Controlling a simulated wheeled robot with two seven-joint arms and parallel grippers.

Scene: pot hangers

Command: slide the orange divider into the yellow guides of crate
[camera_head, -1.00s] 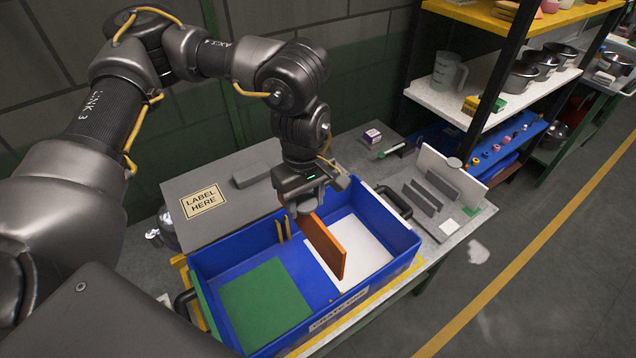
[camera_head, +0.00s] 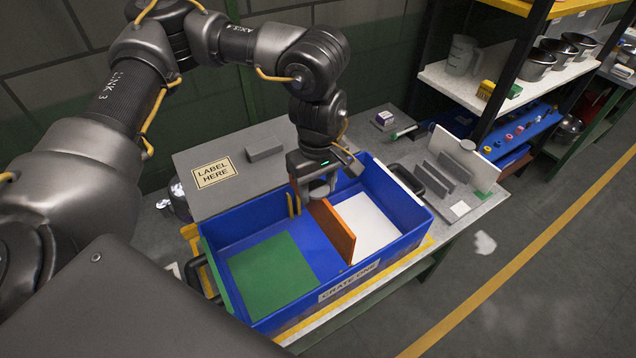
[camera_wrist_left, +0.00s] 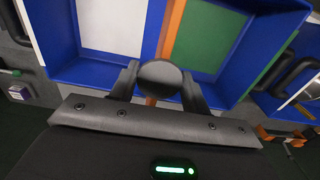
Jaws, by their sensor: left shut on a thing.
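The orange divider (camera_head: 334,232) is an upright board inside the outline of the blue crate (camera_head: 412,220), between its green floor panel (camera_head: 270,275) and white floor panel (camera_head: 368,222). My left gripper (camera_head: 318,190) is shut on the divider's far end at the top. In the wrist view the divider (camera_wrist_left: 170,25) runs away from between the fingers (camera_wrist_left: 158,90). Two upright yellow guides (camera_head: 293,204) show on the crate's far wall, just left of the divider. I cannot tell whether the divider touches the floor. My right gripper is not in view.
The crate stands on a worktable with a grey board labelled "LABEL HERE" (camera_head: 213,174) behind it. A rack of grey plates (camera_head: 440,178) stands to the right. Shelves with pots (camera_head: 535,65) stand at the back right. Open floor lies at the right.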

